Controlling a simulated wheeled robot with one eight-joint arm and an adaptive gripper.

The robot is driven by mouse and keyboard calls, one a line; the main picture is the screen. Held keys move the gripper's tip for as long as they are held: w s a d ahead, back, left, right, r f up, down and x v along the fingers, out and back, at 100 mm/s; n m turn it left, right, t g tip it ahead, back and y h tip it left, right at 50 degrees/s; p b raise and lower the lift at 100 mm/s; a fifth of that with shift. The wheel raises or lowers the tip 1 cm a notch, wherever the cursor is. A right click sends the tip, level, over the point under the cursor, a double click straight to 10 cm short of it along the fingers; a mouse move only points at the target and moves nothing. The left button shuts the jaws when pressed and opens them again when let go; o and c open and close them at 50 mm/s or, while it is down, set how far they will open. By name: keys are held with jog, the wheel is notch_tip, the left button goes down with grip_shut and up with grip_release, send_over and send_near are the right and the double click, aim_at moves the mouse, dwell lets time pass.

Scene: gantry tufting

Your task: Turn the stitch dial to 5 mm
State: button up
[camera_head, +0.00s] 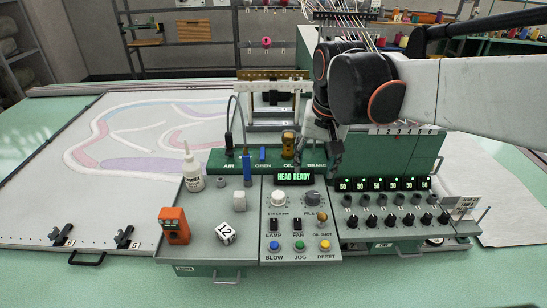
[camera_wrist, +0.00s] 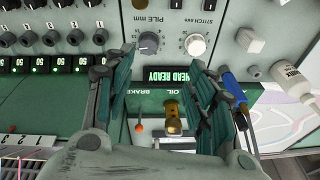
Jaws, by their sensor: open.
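The stitch dial (camera_head: 278,198) is a white round knob on the grey control panel, left of the dark pile dial (camera_head: 312,199). In the wrist view the stitch dial (camera_wrist: 195,44) appears upside down, beyond the fingertips, with the "STITCH MM" label by it. Its scale and setting are too small to read. My gripper (camera_wrist: 158,68) is open, its two green-padded fingers apart with nothing held between them. In the head view my gripper (camera_head: 322,150) hangs behind the panel, near the "HEAD READY" display (camera_head: 294,177), apart from the dial.
Lamp and fan switches and the blue blow button (camera_head: 274,245) sit below the dials. A brass oil fitting (camera_wrist: 172,118) shows between my fingers. Rows of black knobs lie right.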

jog(key=w+a+g+p, duration=0.2)
jog(key=w+a, duration=0.2)
jog(key=w, duration=0.1)
send_near(278, 195)
jog(key=shift+m, duration=0.4)
jog(key=f+b, duration=0.1)
jog(key=f, duration=0.3)
jog(key=f+b, duration=0.1)
jog(key=f, duration=0.3)
jog(key=shift+w+a+f+b, duration=0.15)
jog(key=shift+a+f+b, duration=0.05)
jog(key=shift+f+b, duration=0.2)
jog(key=shift+c, duration=0.6)
jog(key=c, duration=1)
